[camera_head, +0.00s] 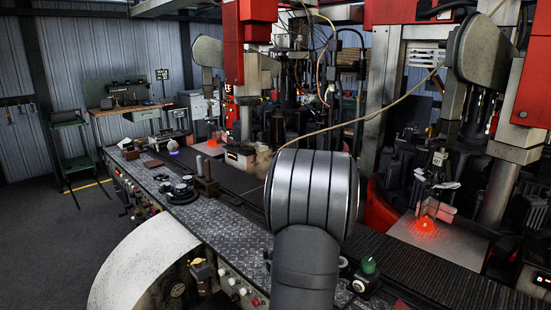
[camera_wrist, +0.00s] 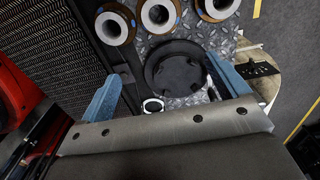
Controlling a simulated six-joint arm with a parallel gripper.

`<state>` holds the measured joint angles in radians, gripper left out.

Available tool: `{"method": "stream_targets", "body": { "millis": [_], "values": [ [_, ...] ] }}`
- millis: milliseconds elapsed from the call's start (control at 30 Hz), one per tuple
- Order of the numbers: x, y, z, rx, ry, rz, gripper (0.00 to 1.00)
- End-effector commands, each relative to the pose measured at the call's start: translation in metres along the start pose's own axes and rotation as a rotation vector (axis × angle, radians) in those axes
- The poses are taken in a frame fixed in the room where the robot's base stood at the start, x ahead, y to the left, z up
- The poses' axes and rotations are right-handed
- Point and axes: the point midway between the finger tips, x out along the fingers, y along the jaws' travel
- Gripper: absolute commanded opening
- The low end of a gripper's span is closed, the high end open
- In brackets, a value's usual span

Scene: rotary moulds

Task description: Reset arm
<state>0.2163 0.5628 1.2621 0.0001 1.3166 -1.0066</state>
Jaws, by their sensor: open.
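My gripper (camera_wrist: 164,68) shows in the wrist view, with its two blue fingers spread wide apart and nothing held between them. A black round holder (camera_wrist: 180,68) lies beyond the fingers on the diamond-plate top (camera_wrist: 205,35). A small white-rimmed round part (camera_wrist: 153,105) sits close to the gripper body, between the fingers. In the head view, my grey arm fills the middle foreground, and I cannot make out my gripper there.
Several white-rimmed round parts (camera_wrist: 115,27) stand in a row beyond the holder. A dark ribbed conveyor (camera_head: 440,272) runs along the machine. A glowing orange-red piece (camera_head: 426,226) lies on a plate at the right. Open floor (camera_head: 45,235) shows at the left.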

Motion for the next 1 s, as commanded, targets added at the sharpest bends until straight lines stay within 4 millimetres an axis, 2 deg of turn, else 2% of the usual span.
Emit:
{"method": "stream_targets", "body": {
  "millis": [300,500,700,1000],
  "values": [
    [0.034,-0.009,-0.055,0.0,-0.001,-0.001,0.92],
    [0.05,-0.014,-0.081,0.002,-0.001,-0.001,0.92],
    [0.059,-0.016,-0.093,0.004,0.0,0.0,0.92],
    [0.06,-0.016,-0.095,0.005,0.0,0.0,0.92]
  ]
}}
